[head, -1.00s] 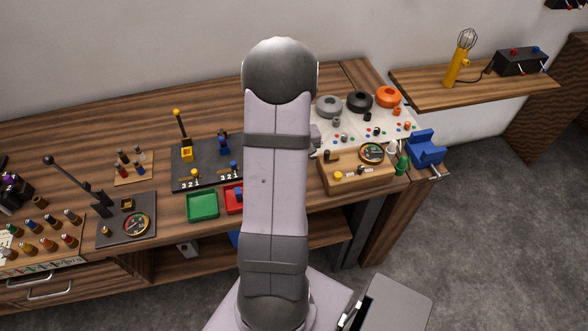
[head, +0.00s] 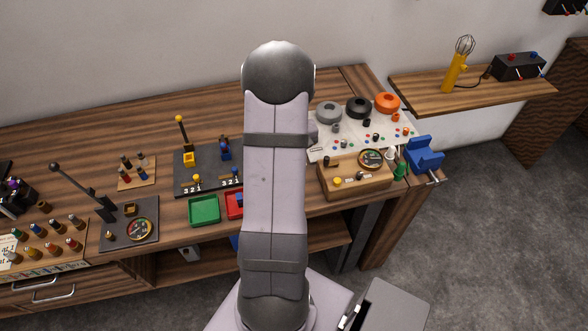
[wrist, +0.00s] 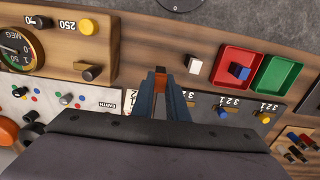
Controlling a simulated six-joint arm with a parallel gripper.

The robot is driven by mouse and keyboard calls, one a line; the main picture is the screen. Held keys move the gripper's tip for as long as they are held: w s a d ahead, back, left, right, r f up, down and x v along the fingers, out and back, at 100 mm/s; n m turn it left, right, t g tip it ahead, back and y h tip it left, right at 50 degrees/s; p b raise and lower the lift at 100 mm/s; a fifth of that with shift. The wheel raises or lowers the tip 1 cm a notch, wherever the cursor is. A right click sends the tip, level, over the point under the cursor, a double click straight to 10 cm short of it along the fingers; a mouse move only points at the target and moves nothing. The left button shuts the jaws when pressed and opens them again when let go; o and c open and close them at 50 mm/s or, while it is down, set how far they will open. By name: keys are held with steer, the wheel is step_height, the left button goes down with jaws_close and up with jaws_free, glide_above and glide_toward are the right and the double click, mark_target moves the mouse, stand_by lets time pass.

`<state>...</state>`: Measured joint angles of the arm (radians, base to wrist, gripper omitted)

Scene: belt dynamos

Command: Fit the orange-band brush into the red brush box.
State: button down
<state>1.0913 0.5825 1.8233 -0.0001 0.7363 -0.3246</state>
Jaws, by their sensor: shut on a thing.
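My gripper (wrist: 160,84) points away from the camera in the wrist view, its two blue fingers shut on a small block with an orange band (wrist: 160,82) and a dark end. This looks like the orange-band brush. It appears to be held above the bench, near the front edge of the dark brush-box board. In the head view, my arm hides the gripper and the brush. That board (head: 186,182) carries a yellow box (head: 189,159) and a blue box (head: 225,153). I cannot make out a red brush box; my arm covers the board's right side.
A green tray (head: 204,210) and a red tray (wrist: 221,64) with a blue block (wrist: 239,71) stand in front of the board. A wooden meter box (head: 350,186) stands right of my arm.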

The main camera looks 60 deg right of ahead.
steer(key=w+d+r+p, duration=0.2)
steer(key=w+d+r, duration=0.1)
steer(key=w, duration=0.5)
steer(key=w+d+r+p, duration=0.3)
steer(key=w+d, duration=0.1)
steer(key=w, duration=0.4)
steer(key=shift+w+r, duration=0.2)
steer(key=shift+w, duration=0.05)
steer(key=shift+d+p, duration=0.15)
steer(key=shift+p, duration=0.15)
steer(key=shift+f+b, duration=1.65)
steer(key=shift+f, duration=1.25)
steer(key=shift+f+b, duration=1.1)
steer(key=shift+f, duration=0.8)
steer(key=c, duration=1.7)
jaws_free()
steer(key=shift+o, duration=0.2)
